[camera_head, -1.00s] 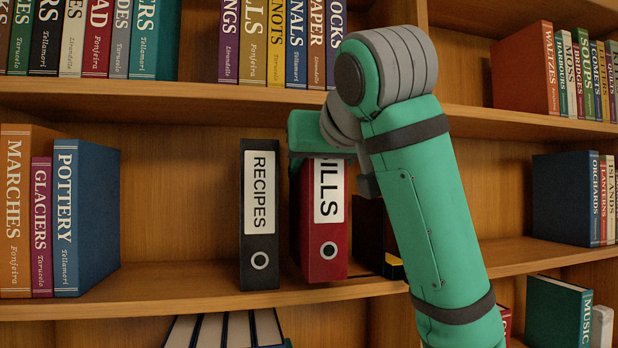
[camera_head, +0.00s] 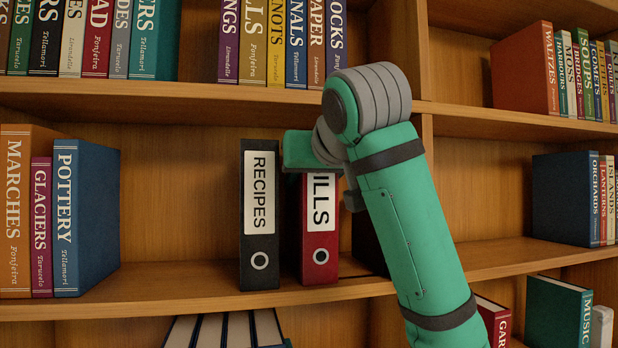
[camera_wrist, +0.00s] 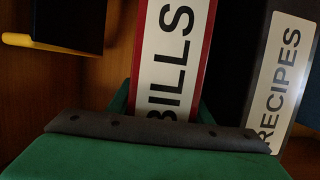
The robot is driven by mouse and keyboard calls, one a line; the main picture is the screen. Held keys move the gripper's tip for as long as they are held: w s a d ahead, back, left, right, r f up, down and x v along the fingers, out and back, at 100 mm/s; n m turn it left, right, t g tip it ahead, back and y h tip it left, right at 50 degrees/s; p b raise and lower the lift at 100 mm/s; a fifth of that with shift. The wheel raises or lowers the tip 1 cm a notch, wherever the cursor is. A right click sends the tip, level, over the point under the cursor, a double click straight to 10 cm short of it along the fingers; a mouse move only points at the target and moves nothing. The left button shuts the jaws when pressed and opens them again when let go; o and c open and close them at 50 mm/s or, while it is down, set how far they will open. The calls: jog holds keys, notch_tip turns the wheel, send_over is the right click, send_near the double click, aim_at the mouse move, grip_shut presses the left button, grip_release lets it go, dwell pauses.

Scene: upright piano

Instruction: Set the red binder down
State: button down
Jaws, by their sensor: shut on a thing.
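The red binder (camera_head: 320,262), labelled BILLS, stands upright on the middle shelf board, or just above it; I cannot tell if it touches. It is just right of the black RECIPES binder (camera_head: 260,215), with a narrow gap between them. My gripper (camera_head: 312,160) is at the top of the red binder and shut on it, covering its upper edge. In the wrist view the red binder's white label (camera_wrist: 172,62) fills the middle between my fingers. The RECIPES binder also shows there at the right (camera_wrist: 283,80).
A dark item (camera_head: 368,240) stands right of the red binder, partly hidden by my arm; the wrist view shows a yellow-edged dark thing (camera_wrist: 50,43). Books, including POTTERY (camera_head: 85,215), stand at the left. The shelf between POTTERY and RECIPES is clear.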

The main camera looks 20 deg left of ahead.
jog(key=c, duration=0.9)
grip_release()
jog(key=shift+r, duration=0.1)
jog(key=v, duration=1.2)
jog(key=shift+r, duration=0.15)
jog(key=shift+w+d, duration=0.1)
